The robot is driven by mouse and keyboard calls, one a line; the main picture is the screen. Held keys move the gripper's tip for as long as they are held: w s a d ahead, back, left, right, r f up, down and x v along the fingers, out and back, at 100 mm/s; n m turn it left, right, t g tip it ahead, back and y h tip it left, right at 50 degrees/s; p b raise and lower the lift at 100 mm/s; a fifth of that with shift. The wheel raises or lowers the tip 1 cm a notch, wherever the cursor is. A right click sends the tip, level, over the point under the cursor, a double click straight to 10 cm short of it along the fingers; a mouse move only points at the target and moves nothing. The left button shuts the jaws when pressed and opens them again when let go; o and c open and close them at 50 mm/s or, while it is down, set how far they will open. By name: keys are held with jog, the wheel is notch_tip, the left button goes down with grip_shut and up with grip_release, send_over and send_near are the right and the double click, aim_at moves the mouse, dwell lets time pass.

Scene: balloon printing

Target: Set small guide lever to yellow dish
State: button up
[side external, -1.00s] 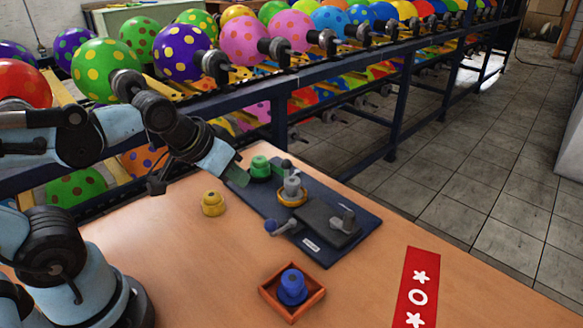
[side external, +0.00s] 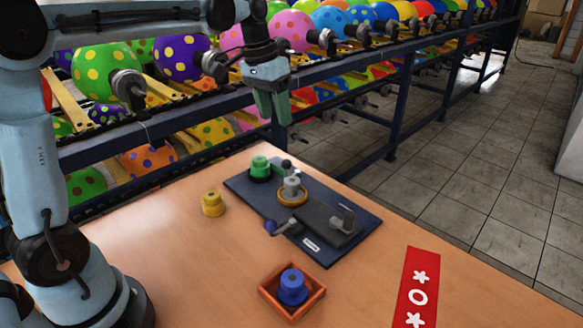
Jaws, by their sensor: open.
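A dark blue board (side external: 250,198) lies on the table with several fittings. A shorter dark-knobbed lever (side external: 287,164) sits by the green fitting (side external: 260,167) at the back. I cannot tell for sure which is the small guide lever. A yellow dish (side external: 292,201) in the middle surrounds the base of a grey stepped piece (side external: 292,186). My gripper (side external: 272,118) is open and empty, with green fingers pointing down, high above the board's back.
A yellow stepped piece (side external: 213,204) stands left of the board. A blue one (side external: 293,287) sits in an orange-brown tray (side external: 316,302) in front. A red printed strip (side external: 412,300) lies at right. The balloon rack (side external: 330,108) runs behind the table.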

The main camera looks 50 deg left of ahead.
jog(key=w+a+f+g+h, duration=0.1)
jog(key=w+a+f+g, duration=0.1)
jog(key=w+a, duration=0.2)
jog(key=d+f, duration=0.1)
jog(key=f, duration=0.3)
jog(key=d+f, duration=0.1)
jog(key=f, duration=0.3)
jog(key=d+f, duration=0.1)
jog(key=f, duration=0.3)
jog(key=shift+w, duration=0.15)
grip_shut()
jog(key=shift+w+d+n+t, duration=0.25)
jog(key=shift+d+n, duration=0.15)
jog(key=shift+n, duration=0.6)
jog(key=shift+w+d+n+t, duration=0.15)
jog(key=shift+d+n+t, duration=0.2)
jog(key=shift+n, duration=0.65)
grip_release()
